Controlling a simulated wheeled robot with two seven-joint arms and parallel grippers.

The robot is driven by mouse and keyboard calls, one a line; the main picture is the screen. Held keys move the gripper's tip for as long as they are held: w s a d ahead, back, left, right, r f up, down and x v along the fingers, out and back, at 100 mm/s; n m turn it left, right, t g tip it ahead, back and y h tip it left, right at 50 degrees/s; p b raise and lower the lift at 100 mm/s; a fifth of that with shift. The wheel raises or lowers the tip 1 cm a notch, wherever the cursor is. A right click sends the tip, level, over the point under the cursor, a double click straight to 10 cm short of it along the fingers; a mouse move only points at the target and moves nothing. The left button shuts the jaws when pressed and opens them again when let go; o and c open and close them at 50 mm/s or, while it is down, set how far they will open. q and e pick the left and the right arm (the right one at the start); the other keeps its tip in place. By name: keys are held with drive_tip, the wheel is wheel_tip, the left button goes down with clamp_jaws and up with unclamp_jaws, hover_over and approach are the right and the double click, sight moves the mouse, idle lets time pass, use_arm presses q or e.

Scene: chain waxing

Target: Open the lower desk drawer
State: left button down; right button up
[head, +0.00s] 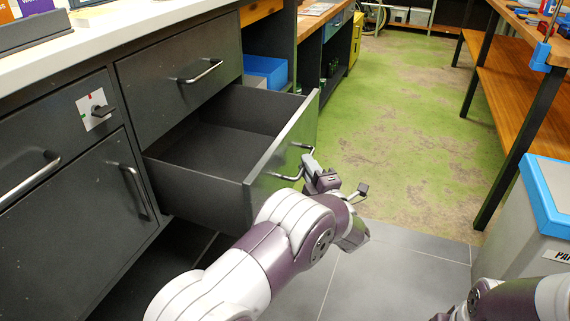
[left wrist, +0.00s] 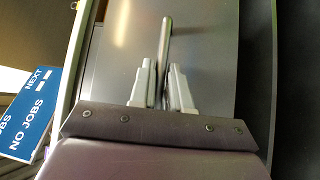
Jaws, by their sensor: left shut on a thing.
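The lower desk drawer (head: 282,152) is pulled well out from the dark desk, and its inside looks empty. Its metal bar handle (head: 290,177) is on the front panel. My left gripper (head: 306,162) is at the front panel, shut on this handle. In the left wrist view the two fingers (left wrist: 164,90) are on either side of the handle bar (left wrist: 165,45), with the drawer front behind. My right arm shows at the lower right corner, but its gripper is not visible.
The closed upper drawer (head: 185,85) is above the open one. A cabinet door (head: 85,195) with a handle is at the left. A grey bin with a blue rim (head: 545,190) stands at the right. Green floor (head: 410,110) is clear beyond the drawer.

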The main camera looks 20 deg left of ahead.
use_arm(q)
drive_tip(key=shift+s+d+f, duration=0.1)
drive_tip(key=shift+d, duration=0.95)
drive_tip(key=c, duration=1.2)
unclamp_jaws()
drive_tip(key=shift+o, duration=0.2)
drive_tip(key=p+v, duration=0.2)
drive_tip(key=v, duration=1)
drive_tip(key=shift+s+d, duration=0.2)
drive_tip(key=shift+s, duration=0.05)
